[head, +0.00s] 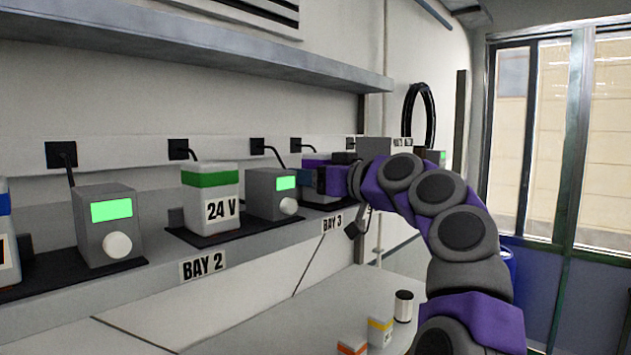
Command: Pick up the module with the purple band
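The module with the purple band (315,161) stands on the Bay 3 shelf, behind the end of my arm. Only its upper part and purple band show clearly; my gripper and arm hide much of the rest. My gripper (316,181) is at the height of this module and overlaps it in the picture. I cannot tell whether it touches the module. The fingers are small and dark here, and I cannot tell whether they are open or shut.
A green-banded 24 V module (211,196) stands in Bay 2. Grey units with green screens stand at left (110,222) and beside my gripper (272,193). Below are yellow-banded (380,331) and orange-banded (352,346) items and a dark-banded cylinder (403,307). A long shelf (200,55) overhangs the bays.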

